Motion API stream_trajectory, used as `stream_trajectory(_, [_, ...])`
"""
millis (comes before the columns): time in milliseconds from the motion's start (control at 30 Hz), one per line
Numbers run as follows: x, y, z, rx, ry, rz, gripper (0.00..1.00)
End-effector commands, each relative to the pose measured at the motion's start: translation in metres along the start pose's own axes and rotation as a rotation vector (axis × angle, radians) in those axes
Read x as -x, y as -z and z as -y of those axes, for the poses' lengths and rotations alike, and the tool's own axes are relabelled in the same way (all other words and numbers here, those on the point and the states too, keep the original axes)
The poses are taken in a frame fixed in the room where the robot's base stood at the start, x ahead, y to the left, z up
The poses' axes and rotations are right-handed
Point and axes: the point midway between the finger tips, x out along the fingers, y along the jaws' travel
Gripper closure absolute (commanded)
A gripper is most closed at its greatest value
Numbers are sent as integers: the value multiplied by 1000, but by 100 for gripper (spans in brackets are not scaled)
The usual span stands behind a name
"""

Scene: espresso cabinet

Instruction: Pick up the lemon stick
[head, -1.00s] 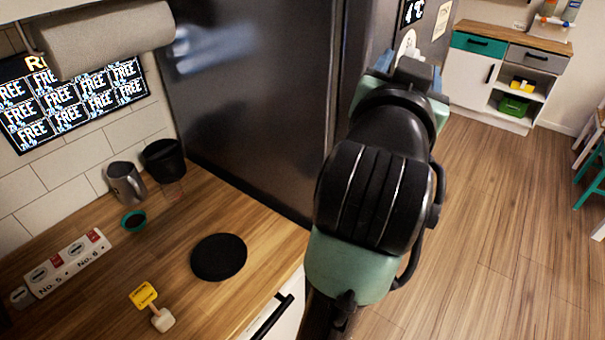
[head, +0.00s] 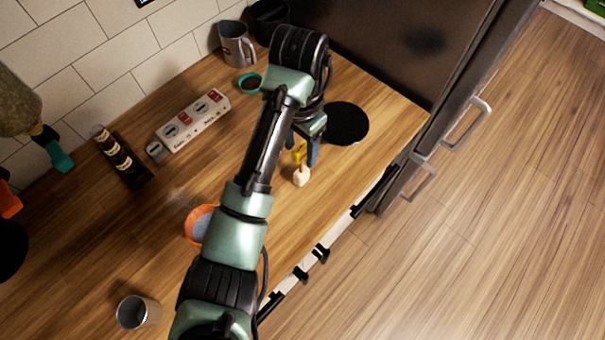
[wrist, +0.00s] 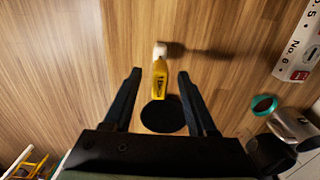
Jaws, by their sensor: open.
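The lemon stick (head: 300,153) is a small yellow piece with a pale, blocky end (head: 301,177). It is on the wooden counter (head: 345,190), left of the round black mat. My gripper (head: 303,147) is over it, and its fingers partly hide the yellow part in the head view. In the wrist view the lemon stick (wrist: 159,80) shows between the two fingers of my gripper (wrist: 160,75), with a gap on each side. The pale end points away past the fingertips. The gripper is open and holds nothing.
A black round mat (head: 346,123) lies right of the gripper. A white numbered box (head: 190,125), a teal ring (head: 249,83) and a metal pitcher (head: 238,45) stand behind. An orange-rimmed bowl (head: 192,222) is beside my arm, and a metal cup (head: 138,312) is at front left.

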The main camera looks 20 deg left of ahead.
Motion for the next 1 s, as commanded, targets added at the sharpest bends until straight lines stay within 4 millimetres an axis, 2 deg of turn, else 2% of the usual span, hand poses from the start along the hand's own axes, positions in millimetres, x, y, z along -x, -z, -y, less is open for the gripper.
stream_trajectory(33, [-11, 0, 0, 0, 0, -1, 43])
stream_trajectory(267, [-20, 0, 0, 1, 0, -1, 43])
stream_trajectory(633, [-62, 4, -2, 1, -1, 1, 43])
stream_trajectory(933, [-69, 4, -2, 0, 1, -2, 43])
stream_trajectory(1000, [-69, 4, -2, 0, 1, -2, 53])
